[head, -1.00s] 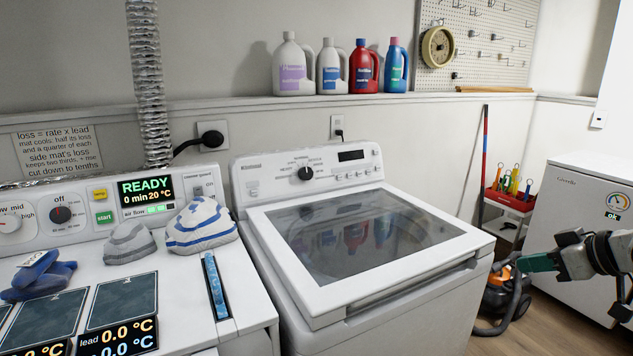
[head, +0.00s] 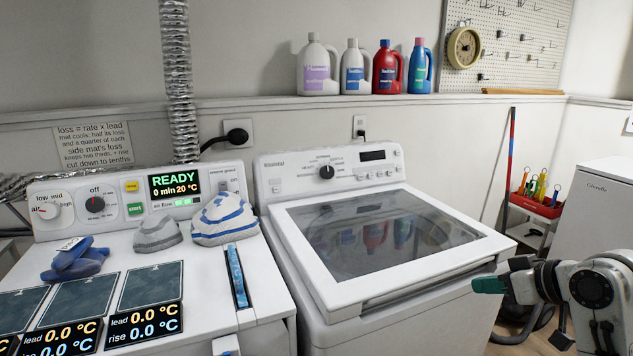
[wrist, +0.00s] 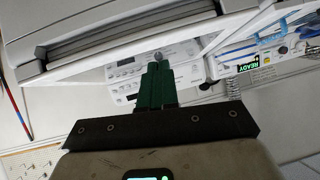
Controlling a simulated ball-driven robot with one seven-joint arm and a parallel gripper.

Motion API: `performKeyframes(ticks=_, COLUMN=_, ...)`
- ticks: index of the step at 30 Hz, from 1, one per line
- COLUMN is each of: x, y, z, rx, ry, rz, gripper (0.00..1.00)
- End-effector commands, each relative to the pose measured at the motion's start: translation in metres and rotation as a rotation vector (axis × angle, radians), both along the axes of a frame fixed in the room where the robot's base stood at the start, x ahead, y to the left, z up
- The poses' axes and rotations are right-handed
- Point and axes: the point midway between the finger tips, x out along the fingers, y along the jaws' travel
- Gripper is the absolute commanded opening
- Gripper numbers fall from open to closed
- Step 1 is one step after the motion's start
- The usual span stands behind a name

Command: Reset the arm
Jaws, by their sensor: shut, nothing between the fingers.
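My gripper (head: 489,285) is at the right of the head view, just past the front right corner of the washer (head: 400,236). Its green fingers are together with nothing between them, and they point left. In the wrist view my gripper (wrist: 158,70) shows its green fingers side by side, with the washer's control panel (wrist: 128,72) behind them, upside down. My arm comes in from the right edge of the head view.
A red caddy (head: 535,206) and white cabinet (head: 600,215) stand at the right.

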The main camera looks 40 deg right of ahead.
Motion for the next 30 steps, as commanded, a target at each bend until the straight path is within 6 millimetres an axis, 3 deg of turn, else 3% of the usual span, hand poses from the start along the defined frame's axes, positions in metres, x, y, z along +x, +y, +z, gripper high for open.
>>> performKeyframes(ticks=1, x=0.015, y=0.02, z=-0.012, rx=0.03, ry=0.003, rz=0.02, gripper=0.0)
performKeyframes(ticks=6, x=0.043, y=0.079, z=-0.056, rx=0.112, ry=0.05, rz=0.046, gripper=0.0)
performKeyframes(ticks=10, x=0.052, y=0.128, z=-0.094, rx=0.166, ry=0.117, rz=0.064, gripper=0.0)
performKeyframes(ticks=14, x=0.046, y=0.176, z=-0.133, rx=0.204, ry=0.21, rz=0.084, gripper=0.0)
performKeyframes(ticks=20, x=0.013, y=0.243, z=-0.192, rx=0.214, ry=0.389, rz=0.118, gripper=0.0)
performKeyframes(ticks=24, x=-0.027, y=0.276, z=-0.227, rx=0.179, ry=0.531, rz=0.142, gripper=0.0)
performKeyframes(ticks=30, x=-0.092, y=0.295, z=-0.263, rx=0.072, ry=0.725, rz=0.17, gripper=0.0)
